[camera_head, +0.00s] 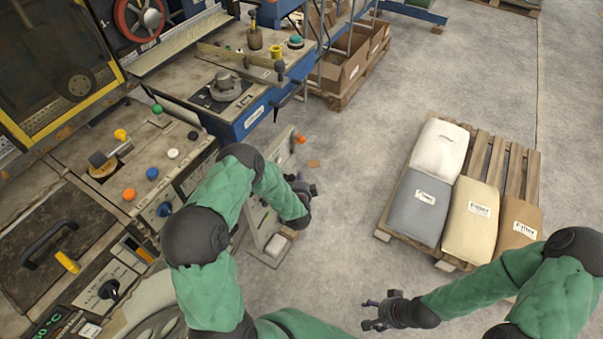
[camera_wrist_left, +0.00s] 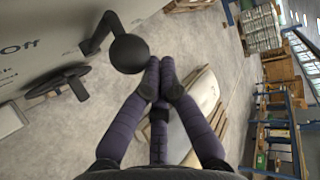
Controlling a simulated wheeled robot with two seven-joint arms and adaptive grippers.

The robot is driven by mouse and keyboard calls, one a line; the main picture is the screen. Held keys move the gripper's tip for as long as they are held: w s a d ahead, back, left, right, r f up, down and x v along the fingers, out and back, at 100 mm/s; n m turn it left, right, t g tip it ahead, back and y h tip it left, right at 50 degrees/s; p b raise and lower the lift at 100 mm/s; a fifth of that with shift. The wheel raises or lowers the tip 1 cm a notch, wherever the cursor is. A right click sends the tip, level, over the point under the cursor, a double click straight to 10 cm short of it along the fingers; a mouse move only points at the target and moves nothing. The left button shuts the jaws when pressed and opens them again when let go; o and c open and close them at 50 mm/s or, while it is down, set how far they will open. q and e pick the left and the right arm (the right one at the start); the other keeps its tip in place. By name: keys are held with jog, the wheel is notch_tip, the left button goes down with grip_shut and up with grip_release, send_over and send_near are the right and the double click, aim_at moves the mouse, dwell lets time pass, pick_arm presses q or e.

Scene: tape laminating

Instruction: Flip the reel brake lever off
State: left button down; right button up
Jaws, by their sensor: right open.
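The lever that I take for the reel brake lever shows in the left wrist view as a black bent arm ending in a round black ball knob (camera_wrist_left: 129,54). It sits on a pale panel (camera_wrist_left: 50,25) lettered "Off". My left gripper (camera_wrist_left: 161,64) has its purple-grey fingertips together just right of the knob, with nothing seen between them; whether they touch the knob I cannot tell. In the head view my left gripper (camera_head: 308,188) is beside the machine's right side, and the lever cannot be made out there. My right gripper (camera_head: 372,313) is open and empty over the floor.
A black handwheel (camera_wrist_left: 57,85) is on the panel below the lever. A pallet (camera_head: 482,155) with several sacks stands at the right of the head view. Cartons (camera_head: 340,70) stand at the back. Clear grey floor (camera_head: 355,165) lies between machine and pallet.

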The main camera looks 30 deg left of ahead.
pick_arm(q)
jog(key=shift+s+a+f, duration=0.1)
jog(key=shift+s+f, duration=0.25)
jog(key=shift+s, duration=0.45)
jog(key=shift+s+f, duration=0.35)
jog(key=shift+s, duration=0.45)
jog(key=shift+s+a+f, duration=0.1)
jog(key=shift+s+f, duration=0.25)
jog(key=shift+s, duration=0.45)
jog(key=shift+a+r, duration=0.1)
jog(key=shift+r, duration=0.05)
